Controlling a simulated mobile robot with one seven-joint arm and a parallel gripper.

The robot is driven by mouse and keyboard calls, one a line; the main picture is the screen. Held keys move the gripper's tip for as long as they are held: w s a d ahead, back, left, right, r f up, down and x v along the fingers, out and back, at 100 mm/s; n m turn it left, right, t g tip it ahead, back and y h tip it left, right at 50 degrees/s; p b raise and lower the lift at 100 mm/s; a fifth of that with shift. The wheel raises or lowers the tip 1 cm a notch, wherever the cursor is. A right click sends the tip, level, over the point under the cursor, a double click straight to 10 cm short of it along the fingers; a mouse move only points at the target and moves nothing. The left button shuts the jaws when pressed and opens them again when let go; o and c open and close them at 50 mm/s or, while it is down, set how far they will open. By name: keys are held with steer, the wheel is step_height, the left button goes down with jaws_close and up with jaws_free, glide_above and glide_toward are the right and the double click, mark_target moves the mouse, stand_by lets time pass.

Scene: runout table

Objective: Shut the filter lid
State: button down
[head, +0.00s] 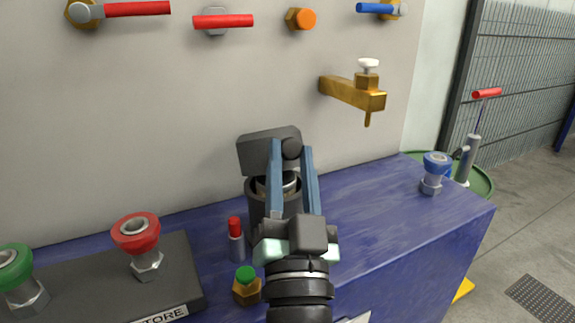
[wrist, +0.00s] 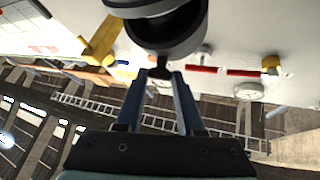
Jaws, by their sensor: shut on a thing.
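The filter is a dark grey upright cylinder (head: 257,204) on the blue bench, partly hidden behind my gripper. Its dark lid (head: 262,144) stands raised and tilted above the open mouth, where a metallic inner part (head: 263,184) shows. My gripper (head: 290,149) reaches up in front of the filter, with its blue fingertips shut on a small dark part at the lid's right side. In the wrist view, a dark round part of the filter (wrist: 168,38) fills the top middle, and my gripper's fingertips (wrist: 162,75) close on a small dark tab below it.
A red-capped small bottle (head: 236,240) and a green-topped brass piece (head: 246,286) stand close left of my gripper. A dark base (head: 185,270) carries red (head: 136,233) and green (head: 14,268) valves. A brass tap (head: 352,93) juts from the wall. The bench right of the filter is clear up to a blue valve (head: 436,165).

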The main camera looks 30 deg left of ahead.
steer(key=shift+f+g, duration=0.3)
steer(key=shift+f, duration=0.45)
steer(key=c, duration=0.5)
jaws_free()
steer(key=shift+w, duration=0.1)
steer(key=shift+c, duration=0.2)
steer(key=shift+a+r, duration=0.1)
steer(key=shift+r, duration=0.05)
steer(key=b+v, duration=0.3)
steer(key=v, duration=1)
steer(key=shift+b, duration=0.3)
